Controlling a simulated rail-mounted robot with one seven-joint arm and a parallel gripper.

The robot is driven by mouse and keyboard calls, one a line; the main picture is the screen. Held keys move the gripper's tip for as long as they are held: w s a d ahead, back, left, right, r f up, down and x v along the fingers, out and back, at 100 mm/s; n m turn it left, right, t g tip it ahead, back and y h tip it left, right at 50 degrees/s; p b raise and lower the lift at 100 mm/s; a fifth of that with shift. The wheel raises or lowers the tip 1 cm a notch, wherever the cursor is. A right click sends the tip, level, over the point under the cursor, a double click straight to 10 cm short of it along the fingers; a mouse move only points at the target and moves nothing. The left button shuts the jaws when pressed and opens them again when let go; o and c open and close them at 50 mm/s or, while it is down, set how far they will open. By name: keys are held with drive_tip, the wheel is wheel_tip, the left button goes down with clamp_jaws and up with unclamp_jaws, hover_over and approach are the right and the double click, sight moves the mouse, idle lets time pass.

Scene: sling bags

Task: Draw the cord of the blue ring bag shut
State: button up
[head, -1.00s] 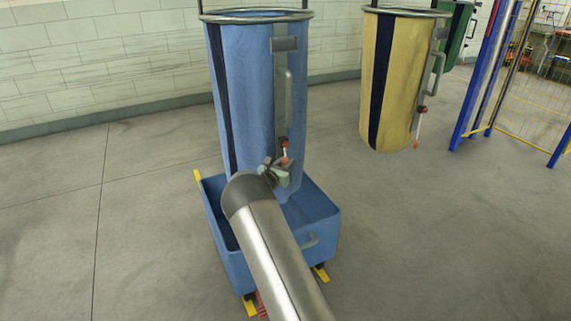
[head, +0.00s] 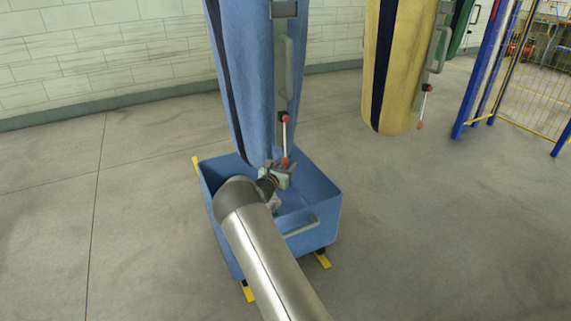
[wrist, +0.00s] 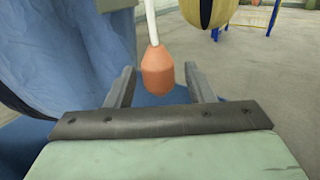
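The blue ring bag (head: 250,80) hangs above the blue bin, its lower part narrowed towards the bottom; its top ring is out of view. A white cord (head: 285,137) hangs from a red-tipped fitting (head: 285,118) on its grey side strip and ends in an orange-red knob (head: 286,162). My gripper (head: 284,168) is at the knob, over the bin. In the wrist view, my gripper (wrist: 160,80) is open; the knob (wrist: 157,70) hangs between its two fingers with a gap on each side. Blue bag cloth (wrist: 60,55) shows at the left.
A blue and yellow fence (head: 490,80) is farther right. The floor around is clear.

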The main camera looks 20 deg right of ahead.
drive_tip(key=shift+r, duration=0.3)
drive_tip(key=shift+s+a, duration=0.1)
drive_tip(key=shift+a, duration=0.1)
drive_tip(key=p+v, duration=0.1)
drive_tip(key=v, duration=1.6)
drive_tip(key=shift+f+p, duration=0.2)
drive_tip(key=shift+p, duration=0.2)
drive_tip(key=shift+d, duration=0.1)
drive_tip(key=s+d+r+m+g+y+p, duration=0.1)
drive_tip(key=s+d+r+m+g+p, duration=0.3)
drive_tip(key=s+r+m, duration=0.5)
drive_tip(key=s+d+r+m+g+y+p, duration=0.1)
drive_tip(key=s+d+r+m+g+p, duration=0.1)
drive_tip(key=s+r+m+g+p, duration=0.45)
drive_tip(key=s+a+r+m+y+p, duration=0.2)
drive_tip(key=s+a+r+m+y, duration=0.1)
drive_tip(key=s, duration=0.6)
drive_tip(key=s+a+r+m+y+p, duration=0.2)
drive_tip(key=s+a+r+y, duration=0.3)
drive_tip(key=s, duration=0.4)
drive_tip(key=s+a+r+m+y+p, duration=0.3)
drive_tip(key=s+a+r+m, duration=0.2)
drive_tip(key=s, duration=0.4)
drive_tip(key=shift+a+r+y, duration=0.4)
drive_tip(key=shift+a+r, duration=0.05)
drive_tip(key=shift+r, duration=0.1)
